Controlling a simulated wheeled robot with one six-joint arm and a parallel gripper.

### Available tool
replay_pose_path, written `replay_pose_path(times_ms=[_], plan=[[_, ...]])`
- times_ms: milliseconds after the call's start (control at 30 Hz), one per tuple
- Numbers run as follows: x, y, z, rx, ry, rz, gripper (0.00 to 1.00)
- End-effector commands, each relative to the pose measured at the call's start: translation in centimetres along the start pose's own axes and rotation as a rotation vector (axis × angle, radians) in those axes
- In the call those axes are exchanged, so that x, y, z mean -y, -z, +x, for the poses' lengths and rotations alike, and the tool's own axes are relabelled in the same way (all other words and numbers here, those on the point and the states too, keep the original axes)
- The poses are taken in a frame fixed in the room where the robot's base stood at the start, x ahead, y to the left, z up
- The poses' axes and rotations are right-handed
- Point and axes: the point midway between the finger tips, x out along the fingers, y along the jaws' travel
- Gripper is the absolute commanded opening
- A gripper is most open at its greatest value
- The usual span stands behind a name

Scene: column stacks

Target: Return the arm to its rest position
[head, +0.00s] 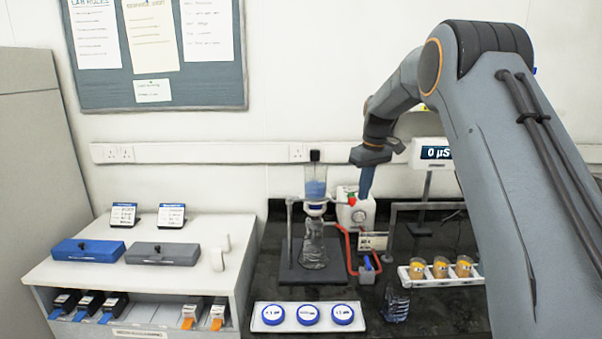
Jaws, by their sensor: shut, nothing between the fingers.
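My arm rises from the lower right, bends at the top and reaches down to the left over the dark bench. My gripper (365,194) hangs at the arm's end, pointing down, with its blue fingers shut and nothing seen between them. In the picture it overlaps the white box (356,217) with a red and a green part. I cannot tell how far it is from that box.
A glass column with blue filling (315,188) stands above a flask (314,247), left of my gripper. A white rack holds orange-filled jars (441,266) at right. Blue-lidded containers (308,315) sit in front. A white cabinet (120,270) stands left.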

Motion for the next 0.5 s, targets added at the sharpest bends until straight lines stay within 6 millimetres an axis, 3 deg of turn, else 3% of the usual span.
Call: replay_pose_path(times_ms=[267, 500], plan=[[1.4, -2.6, 0.9, 0.006, -0.007, 0.052, 0.00], [3.6, -6.8, 2.1, 0.013, -0.019, 0.127, 0.00]])
